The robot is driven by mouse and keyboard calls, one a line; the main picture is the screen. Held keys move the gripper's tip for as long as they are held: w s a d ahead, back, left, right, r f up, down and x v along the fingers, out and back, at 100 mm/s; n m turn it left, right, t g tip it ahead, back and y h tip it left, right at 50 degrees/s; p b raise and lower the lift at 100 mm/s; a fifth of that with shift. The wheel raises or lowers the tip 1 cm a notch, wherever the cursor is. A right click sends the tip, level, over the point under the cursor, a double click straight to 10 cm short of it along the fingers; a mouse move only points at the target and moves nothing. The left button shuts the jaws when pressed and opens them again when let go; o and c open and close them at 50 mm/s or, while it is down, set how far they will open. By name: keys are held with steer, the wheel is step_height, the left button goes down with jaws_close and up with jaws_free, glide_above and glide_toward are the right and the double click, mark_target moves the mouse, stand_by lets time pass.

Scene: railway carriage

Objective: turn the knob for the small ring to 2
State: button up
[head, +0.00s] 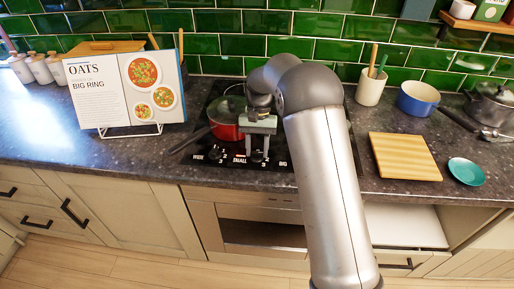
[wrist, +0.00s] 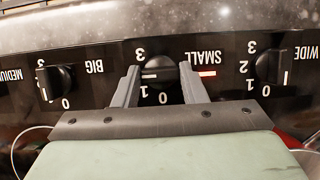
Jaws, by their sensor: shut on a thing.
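The small ring's knob (wrist: 165,70) is the black middle knob in the wrist view, near the SMALL label (wrist: 203,56); lettering there is upside down. My gripper (wrist: 160,88) is shut on it, one finger on each side. The knob's white mark lies level and points left, between the 3 and the 1. The dial's 2 is hidden, apparently behind the left finger. A small red bar (wrist: 207,73) shows beside the right finger. In the head view, my gripper (head: 259,153) reaches down to the hob's front panel above the SMALL label (head: 240,160).
The BIG knob (wrist: 57,82) and WIDE knob (wrist: 270,66) flank the held knob closely. A red pan (head: 226,128) stands on the hob, its handle pointing front left. A recipe book (head: 105,92) reads "OATS, BIG RING". A wooden board (head: 404,157) lies right.

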stand_by(0.4)
steer(key=o, duration=1)
steer(key=shift+w+r, duration=0.1)
steer(key=v, duration=1.7)
steer(key=shift+r, duration=0.2)
